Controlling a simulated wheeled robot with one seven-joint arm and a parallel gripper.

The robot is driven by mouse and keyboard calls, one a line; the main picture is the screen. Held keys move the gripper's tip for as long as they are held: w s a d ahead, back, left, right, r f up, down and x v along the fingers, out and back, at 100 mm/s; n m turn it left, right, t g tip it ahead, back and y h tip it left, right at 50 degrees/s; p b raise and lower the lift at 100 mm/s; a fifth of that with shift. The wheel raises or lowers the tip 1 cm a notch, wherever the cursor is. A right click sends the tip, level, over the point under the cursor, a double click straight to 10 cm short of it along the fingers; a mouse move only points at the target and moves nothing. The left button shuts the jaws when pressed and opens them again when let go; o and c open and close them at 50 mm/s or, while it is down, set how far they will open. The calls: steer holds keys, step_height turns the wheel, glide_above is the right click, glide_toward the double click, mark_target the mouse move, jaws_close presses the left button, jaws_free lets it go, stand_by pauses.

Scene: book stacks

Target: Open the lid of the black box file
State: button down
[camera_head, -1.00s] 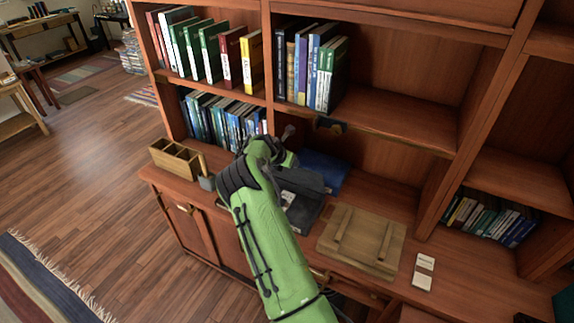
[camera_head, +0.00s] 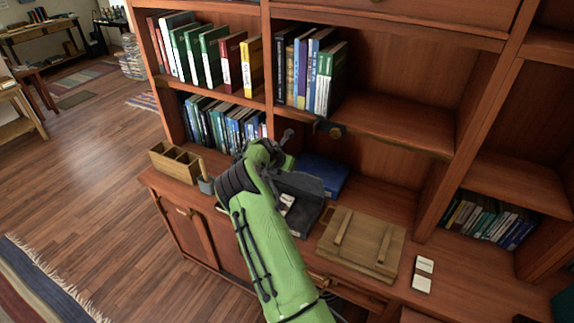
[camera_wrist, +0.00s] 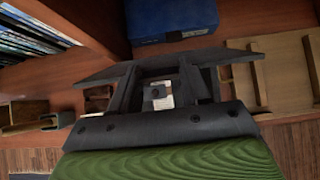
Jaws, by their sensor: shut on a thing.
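The black box file (camera_head: 308,214) lies on the desk ledge of the bookcase, with a pale label showing beside my arm in the head view. My green arm reaches over it and hides much of it. My gripper (camera_head: 303,184) is just above the box file. In the wrist view my gripper (camera_wrist: 158,75) is shut on a dark, flat edge that runs across the picture. This looks like the box file's lid, but how far it is raised is hard to tell. A pale label shows between the fingers.
A blue box (camera_head: 322,174) lies right behind the box file. A wooden board with battens (camera_head: 362,241) lies to the right, with a white card (camera_head: 423,274) beyond it. A wooden organizer (camera_head: 174,160) stands at the left. Books fill the shelves above.

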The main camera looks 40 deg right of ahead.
steer(key=c, duration=0.5)
jaws_free()
steer(key=b+v, duration=0.1)
steer(key=v, duration=1.5)
steer(key=shift+f, duration=0.1)
